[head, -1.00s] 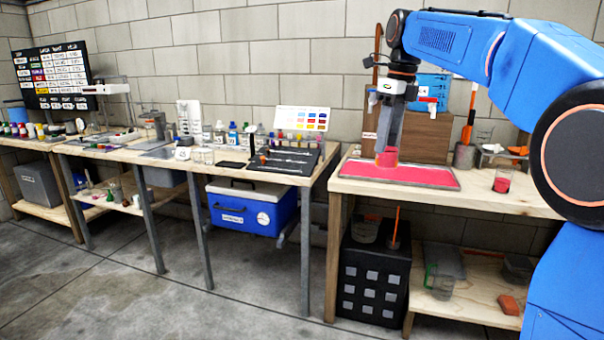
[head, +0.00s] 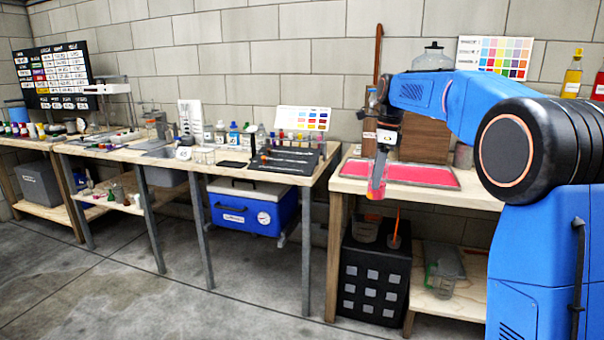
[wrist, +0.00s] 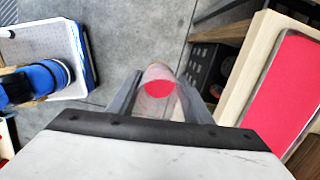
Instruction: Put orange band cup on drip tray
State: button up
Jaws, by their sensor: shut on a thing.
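My gripper (head: 379,172) is shut on a clear cup with red contents (head: 377,187), held upright in front of the right bench's front edge. In the wrist view the cup (wrist: 158,88) sits between the two fingers, over the floor. A shallow tray with a pink-red surface (head: 425,176) lies on the right bench, behind and to the right of the cup. The tray (wrist: 290,85) also shows at the right of the wrist view, apart from the cup.
The right bench (head: 349,186) has a wooden box (head: 424,138) at its back. A black cabinet (head: 374,282) stands below. The left bench (head: 120,155) holds bottles and a dark rack, with a blue cooler (head: 252,208) beneath. The floor (head: 200,300) in front is clear.

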jog(key=w+d+f+n+g, duration=0.1)
jog(key=w+d+f+n, duration=0.35)
jog(key=f, duration=1.15)
jog(key=w+a+f+n+h, duration=0.15)
jog(key=f+n, duration=0.55)
jog(key=f, duration=0.8)
jog(key=w+d+f+n+g+y, duration=0.15)
jog(key=w+f+n, duration=0.35)
jog(key=f, duration=1.1)
jog(key=s+d+f+n+h, duration=0.1)
jog(key=s+d+f+n, duration=0.2)
jog(key=f, duration=0.6)
jog(key=s+f, duration=0.2)
jog(key=s, duration=0.4)
jog(key=s+a+f+n, duration=0.1)
jog(key=s+f, duration=0.1)
jog(key=s, duration=0.5)
jog(key=shift+f+t, duration=0.25)
jog(key=shift+t, duration=0.2)
